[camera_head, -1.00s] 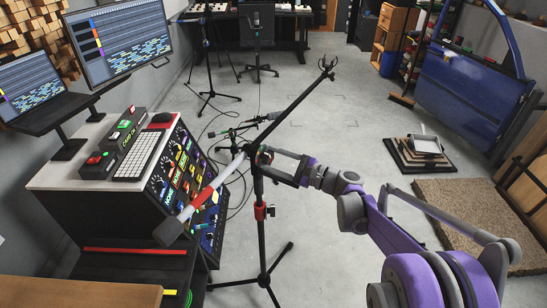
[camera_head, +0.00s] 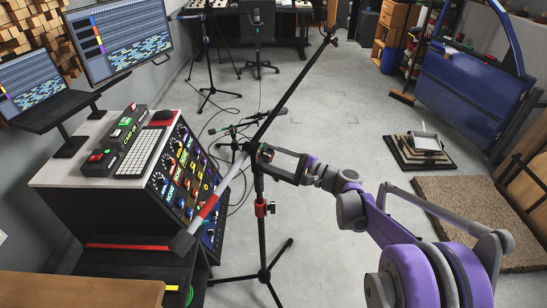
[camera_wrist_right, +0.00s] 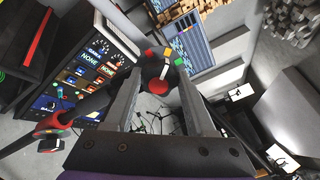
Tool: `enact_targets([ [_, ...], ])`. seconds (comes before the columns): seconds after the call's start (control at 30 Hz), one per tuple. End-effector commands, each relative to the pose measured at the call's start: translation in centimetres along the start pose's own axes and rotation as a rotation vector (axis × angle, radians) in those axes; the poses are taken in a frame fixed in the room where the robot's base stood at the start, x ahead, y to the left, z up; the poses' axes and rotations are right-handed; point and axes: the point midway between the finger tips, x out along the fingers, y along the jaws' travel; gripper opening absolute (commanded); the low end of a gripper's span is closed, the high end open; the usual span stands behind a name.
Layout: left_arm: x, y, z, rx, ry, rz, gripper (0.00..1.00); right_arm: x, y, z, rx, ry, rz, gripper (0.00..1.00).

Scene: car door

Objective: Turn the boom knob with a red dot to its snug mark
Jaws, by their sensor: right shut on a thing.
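A boom stand (camera_head: 260,215) stands on the floor at the middle of the head view. Its long boom (camera_head: 295,85) slants up to the right, with a grey counterweight (camera_head: 182,242) at the low left end. My right gripper (camera_head: 268,156) is at the boom joint from the right. In the right wrist view, the dark boom knob (camera_wrist_right: 157,70) lies between the two fingertips, and the gripper is shut on it. The knob's red dot (camera_wrist_right: 158,87) faces the camera at its lower side. My left gripper is out of view.
A console with knobs (camera_head: 185,175) stands close to the left of the stand. Cables and other stands (camera_head: 210,95) are behind. A blue car door (camera_head: 470,90) and a brown mat (camera_head: 480,215) are at the right. Floor around the stand's front is clear.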

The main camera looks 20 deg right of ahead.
Motion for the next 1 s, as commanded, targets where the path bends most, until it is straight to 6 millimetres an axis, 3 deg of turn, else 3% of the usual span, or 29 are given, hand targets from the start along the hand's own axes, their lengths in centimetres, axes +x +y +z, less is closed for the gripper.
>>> enact_targets([
  [0.03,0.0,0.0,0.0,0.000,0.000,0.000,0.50,0.0,0.0,0.0,0.000,0.000,0.001,0.00],
  [0.07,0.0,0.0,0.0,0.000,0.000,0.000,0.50,0.0,0.0,0.0,0.000,0.000,0.001,0.61],
  [0.2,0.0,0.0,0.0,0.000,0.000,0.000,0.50,0.0,0.0,0.0,0.000,0.000,0.000,0.86],
  [0.57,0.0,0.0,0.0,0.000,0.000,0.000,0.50,-0.4,0.0,0.0,0.001,0.001,0.000,0.86],
  [0.67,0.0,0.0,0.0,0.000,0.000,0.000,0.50,-1.6,-0.1,-0.1,0.001,0.003,-0.001,0.86],
  [1.0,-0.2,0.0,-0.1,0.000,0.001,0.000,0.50,-8.3,-0.1,-0.1,0.000,0.004,-0.002,0.86],
])
